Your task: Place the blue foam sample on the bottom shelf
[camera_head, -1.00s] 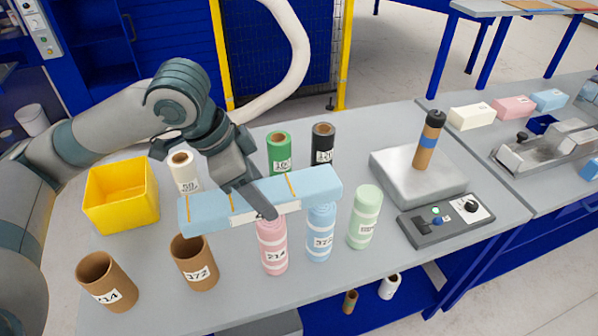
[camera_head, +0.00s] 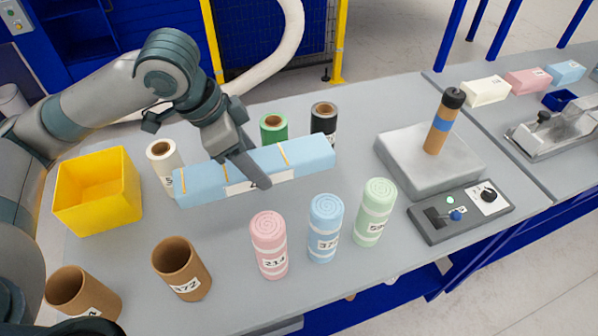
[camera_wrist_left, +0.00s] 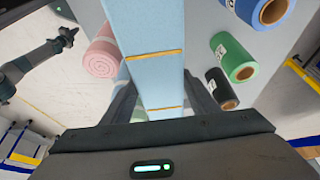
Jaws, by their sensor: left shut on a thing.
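The blue foam sample (camera_head: 308,158) is a long light-blue block with orange bands and a white label. My left gripper (camera_head: 258,178) is shut on it near its middle and holds it level above the table, behind the standing foam rolls. In the left wrist view the foam (camera_wrist_left: 155,30) runs between the fingers. The bottom shelf lies under the table and is mostly hidden by the tabletop; blue framing (camera_head: 425,282) shows below the front edge. A dark arm part, possibly my right gripper (camera_wrist_left: 38,62), shows in the left wrist view; its jaws are unclear.
Pink (camera_head: 269,245), blue (camera_head: 325,230) and green (camera_head: 374,212) foam rolls stand near the table's front edge. Cardboard tubes (camera_head: 182,268), a yellow bin (camera_head: 98,190), upright film rolls (camera_head: 274,130), a grey platform (camera_head: 410,165) and a control box (camera_head: 460,212) surround them.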

